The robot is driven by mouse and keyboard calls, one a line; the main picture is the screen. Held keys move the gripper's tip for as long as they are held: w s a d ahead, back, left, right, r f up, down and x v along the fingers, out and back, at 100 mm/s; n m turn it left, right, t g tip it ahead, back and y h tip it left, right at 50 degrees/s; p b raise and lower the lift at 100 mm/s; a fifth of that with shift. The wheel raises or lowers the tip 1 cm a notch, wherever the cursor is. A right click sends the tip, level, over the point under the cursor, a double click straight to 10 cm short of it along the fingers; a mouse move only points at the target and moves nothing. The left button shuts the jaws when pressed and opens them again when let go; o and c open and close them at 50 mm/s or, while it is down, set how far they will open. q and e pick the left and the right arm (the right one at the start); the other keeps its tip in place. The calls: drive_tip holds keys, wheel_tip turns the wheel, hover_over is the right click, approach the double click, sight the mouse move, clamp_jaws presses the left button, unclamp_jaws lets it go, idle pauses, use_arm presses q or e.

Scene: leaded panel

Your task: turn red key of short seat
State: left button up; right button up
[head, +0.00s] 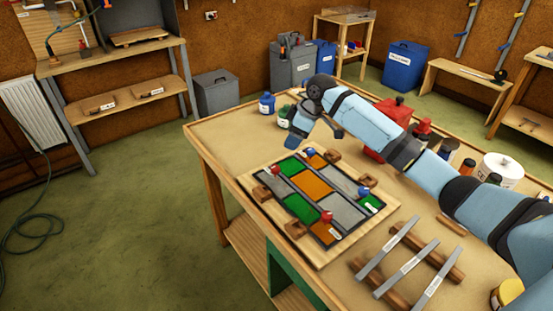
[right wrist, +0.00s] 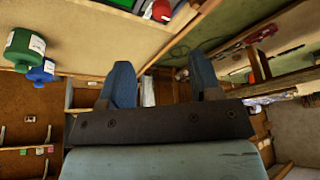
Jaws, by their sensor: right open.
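A leaded panel (head: 318,184) of green, orange and grey panes lies on a wooden board on the workbench. One red key (head: 270,169) stands at its left side and another red key (head: 327,217) near its front corner. A blue key (head: 310,153) stands at the back and another blue key (head: 364,192) at the right. I cannot tell which seat is the short one; the labels are too small. My right gripper (head: 298,142) is above the panel's back edge, apart from the keys. In the right wrist view its fingers (right wrist: 162,80) are apart and empty. My left gripper is out of view.
Grey metal strips (head: 411,270) lie across wooden bars right of the panel. Blue (head: 267,103) and green (head: 283,116) bottles stand at the bench's back left. A red container (head: 393,112), a white tub (head: 500,170) and several jars stand behind my right arm.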

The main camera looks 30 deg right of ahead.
sight(276, 167)
drive_tip(key=x, duration=1.2)
drive_tip(key=shift+s+a, duration=0.15)
drive_tip(key=shift+a, duration=0.1)
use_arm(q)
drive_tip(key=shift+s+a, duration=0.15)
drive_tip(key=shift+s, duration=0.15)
use_arm(e)
drive_tip(key=shift+w+a+f, duration=0.1)
drive_tip(key=shift+w+f, duration=0.1)
drive_tip(key=shift+f, duration=0.45)
drive_tip(key=c, duration=0.9)
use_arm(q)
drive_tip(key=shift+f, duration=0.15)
